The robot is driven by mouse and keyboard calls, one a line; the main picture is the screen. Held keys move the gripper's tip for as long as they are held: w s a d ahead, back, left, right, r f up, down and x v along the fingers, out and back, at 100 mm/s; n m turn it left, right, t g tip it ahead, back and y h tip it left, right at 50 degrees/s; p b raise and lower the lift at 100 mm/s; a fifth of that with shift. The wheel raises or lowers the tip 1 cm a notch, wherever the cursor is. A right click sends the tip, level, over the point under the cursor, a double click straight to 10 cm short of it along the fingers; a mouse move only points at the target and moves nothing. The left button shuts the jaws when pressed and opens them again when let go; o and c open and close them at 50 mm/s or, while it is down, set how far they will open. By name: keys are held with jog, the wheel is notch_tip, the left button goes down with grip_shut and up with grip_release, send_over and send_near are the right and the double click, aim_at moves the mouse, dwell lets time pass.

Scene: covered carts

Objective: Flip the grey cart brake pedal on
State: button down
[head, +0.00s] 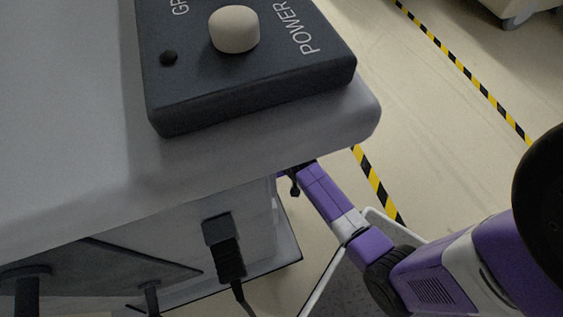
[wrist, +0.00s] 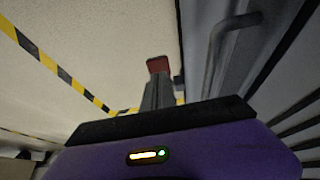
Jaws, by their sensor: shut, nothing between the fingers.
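The grey cart (head: 70,130) fills the left of the head view. My gripper (head: 293,184) reaches down beside the cart's right side, partly hidden by the cart edge. In the wrist view my gripper (wrist: 155,90) shows as grey fingers, shut and empty, beyond the purple housing. A small dark red pad (wrist: 158,65) shows right at the fingertips; I cannot tell if it is the brake pedal, or whether the fingers touch it. No pedal is clearly visible in the head view.
A dark power box (head: 240,85) with a pale knob (head: 234,29) sits on the cart top. A black plug (head: 226,248) sticks out of the cart's side. A grey bent bar (wrist: 218,45) is right of my fingers. Open floor with striped tape (head: 470,75) lies to the right.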

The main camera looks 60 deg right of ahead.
jog(key=s+p+v, duration=0.1)
jog(key=p+v, duration=0.1)
jog(key=v, duration=0.4)
jog(key=shift+a, duration=0.4)
jog(key=shift+s, duration=0.1)
